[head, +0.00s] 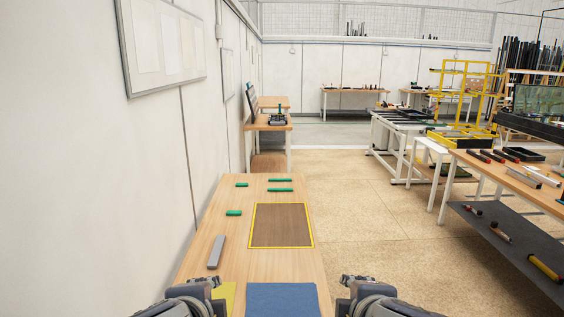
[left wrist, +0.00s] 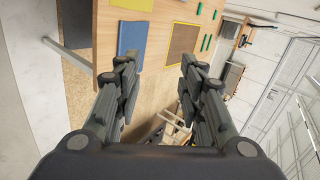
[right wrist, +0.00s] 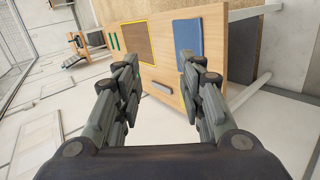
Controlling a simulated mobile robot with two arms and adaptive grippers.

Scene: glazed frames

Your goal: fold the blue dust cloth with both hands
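The blue dust cloth (head: 283,299) lies flat on the wooden table (head: 270,266) at the bottom of the head view, its near edge cut off by the frame. It looks unfolded and also shows in the left wrist view (left wrist: 132,37) and the right wrist view (right wrist: 188,38). My left gripper (left wrist: 158,66) is open and empty, left of the cloth in the head view. My right gripper (right wrist: 158,62) is open and empty, right of the cloth. Neither touches the cloth.
A brown mat with a yellow border (head: 281,226) lies beyond the cloth. A grey bar (head: 216,252), several green pieces (head: 234,212) and a yellow sheet (head: 227,292) are also on the table.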

